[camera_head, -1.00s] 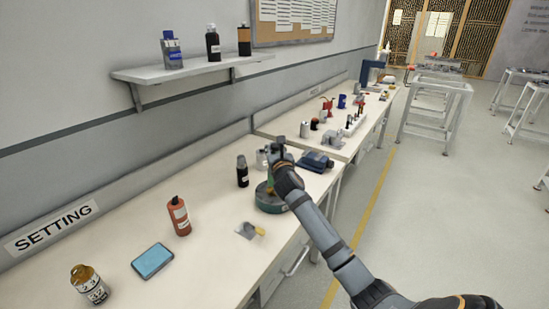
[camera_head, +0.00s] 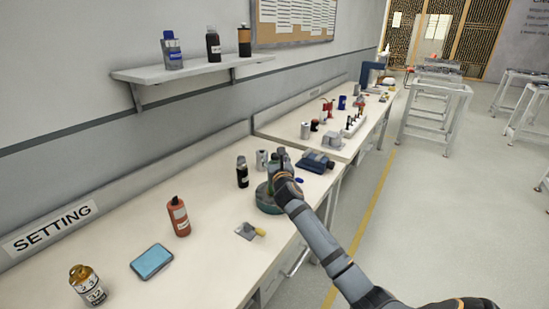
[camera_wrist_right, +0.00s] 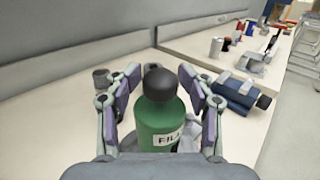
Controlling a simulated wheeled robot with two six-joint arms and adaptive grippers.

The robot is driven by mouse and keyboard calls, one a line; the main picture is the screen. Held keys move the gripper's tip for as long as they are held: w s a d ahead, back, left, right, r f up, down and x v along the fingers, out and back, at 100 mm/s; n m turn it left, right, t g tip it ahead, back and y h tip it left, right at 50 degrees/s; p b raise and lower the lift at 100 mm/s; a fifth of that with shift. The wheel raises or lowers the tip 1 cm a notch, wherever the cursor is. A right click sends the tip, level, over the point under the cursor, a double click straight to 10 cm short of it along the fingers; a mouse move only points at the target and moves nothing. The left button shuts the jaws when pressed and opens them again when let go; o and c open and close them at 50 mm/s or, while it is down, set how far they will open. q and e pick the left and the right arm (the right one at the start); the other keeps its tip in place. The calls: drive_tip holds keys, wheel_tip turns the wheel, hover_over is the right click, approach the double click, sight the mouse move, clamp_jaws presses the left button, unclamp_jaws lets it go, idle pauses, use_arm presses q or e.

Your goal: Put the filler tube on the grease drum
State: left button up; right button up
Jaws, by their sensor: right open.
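The filler tube (camera_wrist_right: 160,118) is a green bottle with a black rounded cap and a white label reading "FIL…". It stands upright between the spread fingers of my right gripper (camera_wrist_right: 160,88), with a gap on each side. In the head view my right gripper (camera_head: 279,160) is lowered around it and mostly hides it. The grease drum (camera_head: 266,204) is a low, dark green round body on the bench, directly below the gripper. The tube seems to stand on the drum, but the contact between them is hidden. My left gripper is not in view.
A dark blue device (camera_head: 316,161) lies just beyond. A red bottle (camera_head: 179,217) and blue box (camera_head: 152,262) are further left.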

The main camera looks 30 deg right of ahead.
drive_tip(key=shift+r, duration=0.15)
drive_tip(key=v, duration=1.2)
